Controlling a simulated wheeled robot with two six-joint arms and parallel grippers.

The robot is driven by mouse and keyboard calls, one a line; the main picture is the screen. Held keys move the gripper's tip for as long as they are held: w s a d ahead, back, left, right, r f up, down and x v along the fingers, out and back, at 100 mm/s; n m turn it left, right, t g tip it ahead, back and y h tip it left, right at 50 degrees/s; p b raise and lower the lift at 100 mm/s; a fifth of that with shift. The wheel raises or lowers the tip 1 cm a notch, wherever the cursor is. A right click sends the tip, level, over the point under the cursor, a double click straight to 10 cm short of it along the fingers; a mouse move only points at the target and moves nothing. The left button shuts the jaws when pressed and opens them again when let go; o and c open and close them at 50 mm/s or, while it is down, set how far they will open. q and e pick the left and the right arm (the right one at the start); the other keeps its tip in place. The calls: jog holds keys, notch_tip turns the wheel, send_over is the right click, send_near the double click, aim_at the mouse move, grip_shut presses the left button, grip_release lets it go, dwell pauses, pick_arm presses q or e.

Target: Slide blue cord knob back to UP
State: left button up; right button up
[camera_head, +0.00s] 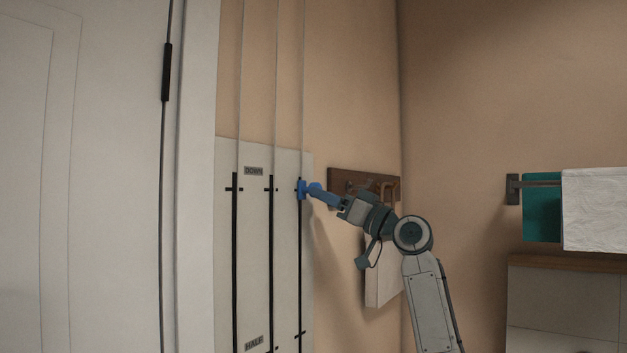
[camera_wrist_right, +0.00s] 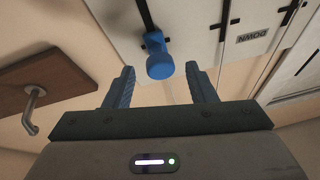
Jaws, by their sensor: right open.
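The blue cord knob (camera_head: 301,189) sits on the rightmost black slot of the pale wall panel (camera_head: 254,260), near the slot's upper end, about level with the DOWN label (camera_head: 254,171). In the right wrist view the blue knob (camera_wrist_right: 158,58) stands out from its slot, just beyond the fingertips and centred between them. My right gripper (camera_head: 315,190) is open, with blue fingers pointing at the knob from the right. In the wrist view a gap shows between the fingers and the knob. The HALF label (camera_head: 254,343) is low on the panel. My left gripper is out of view.
A white door (camera_head: 90,180) stands left. A rail with teal (camera_head: 541,210) and white towels (camera_head: 595,210) is at far right, above a cabinet (camera_head: 560,300).

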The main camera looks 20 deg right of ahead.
jog(key=p+x, duration=0.1)
jog(key=x, duration=0.2)
jog(key=shift+w+a+r+p, duration=0.1)
jog(key=shift+a+r+p, duration=0.15)
jog(key=shift+r+p, duration=0.05)
jog(key=shift+w+a+f, duration=0.1)
jog(key=shift+w, duration=0.2)
